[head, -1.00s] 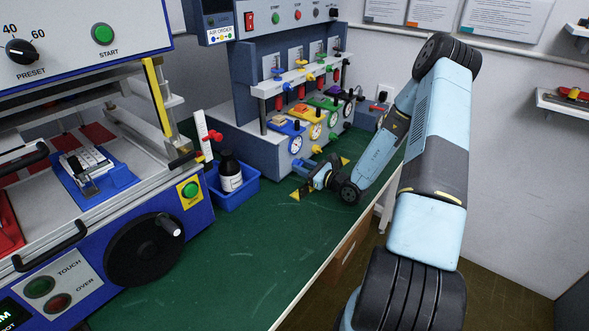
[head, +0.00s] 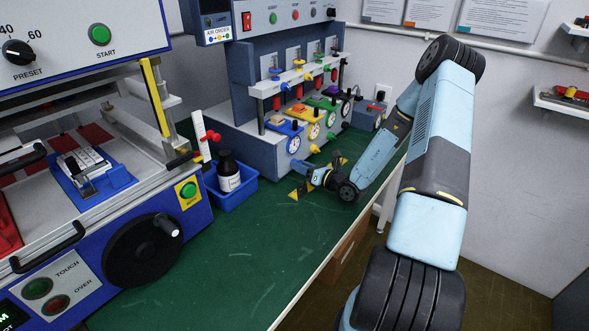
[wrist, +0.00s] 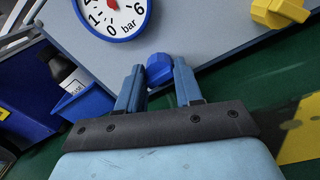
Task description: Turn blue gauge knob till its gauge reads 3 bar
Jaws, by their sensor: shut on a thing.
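The blue gauge knob (wrist: 160,69) shows in the wrist view between the two fingers of my gripper (wrist: 158,80), which is shut on it. Above it and to its left is the blue-rimmed gauge (wrist: 124,14), cut off by the top edge. Its 0, 1, 6 and "bar" marks show; I cannot read the needle surely. In the head view the blue gauge (head: 294,145) is on the lower front of the grey-blue test rig. My gripper (head: 299,167) is just below it there and hides the knob.
A yellow knob (wrist: 280,12) is right of my gripper in the wrist view. A blue bin (head: 233,192) with a dark bottle (head: 229,172) stands left of my gripper. The green bench top (head: 255,240) in front is clear.

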